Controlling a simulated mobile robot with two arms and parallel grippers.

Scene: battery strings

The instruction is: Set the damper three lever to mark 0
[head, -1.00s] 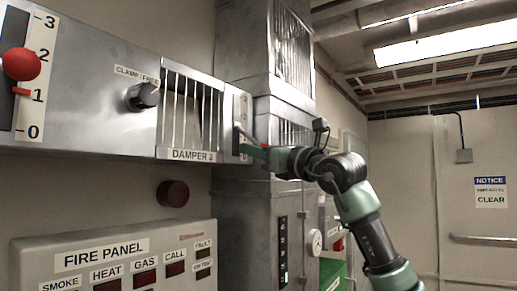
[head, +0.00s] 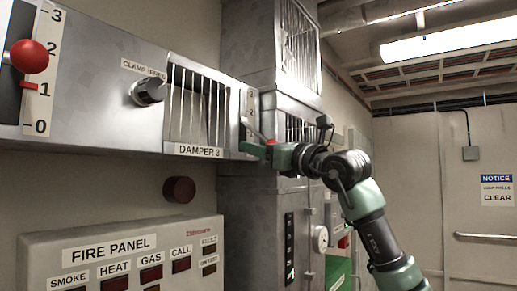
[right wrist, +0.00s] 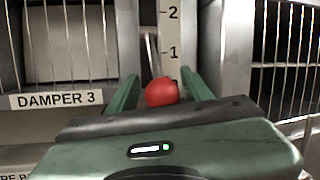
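The damper three lever is a thin rod (head: 253,132) with a red ball knob (right wrist: 162,92), at the right end of the panel labelled DAMPER 3 (head: 199,151). Its scale (right wrist: 173,35) shows marks 2 and 1 in the right wrist view; the part below is hidden by the knob and my gripper. The knob is below mark 1 in that view. My right gripper (right wrist: 160,88) has its two green fingers apart, one each side of the knob, with narrow gaps visible. In the head view the right gripper (head: 269,149) is at the knob. My left gripper is not in view.
A clamp knob (head: 147,91) left of the grille has its pointer toward FREE. Another red-knobbed lever (head: 29,56) is at the far left. The fire panel (head: 120,255) is below. A grey duct (head: 243,110) stands behind my right arm.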

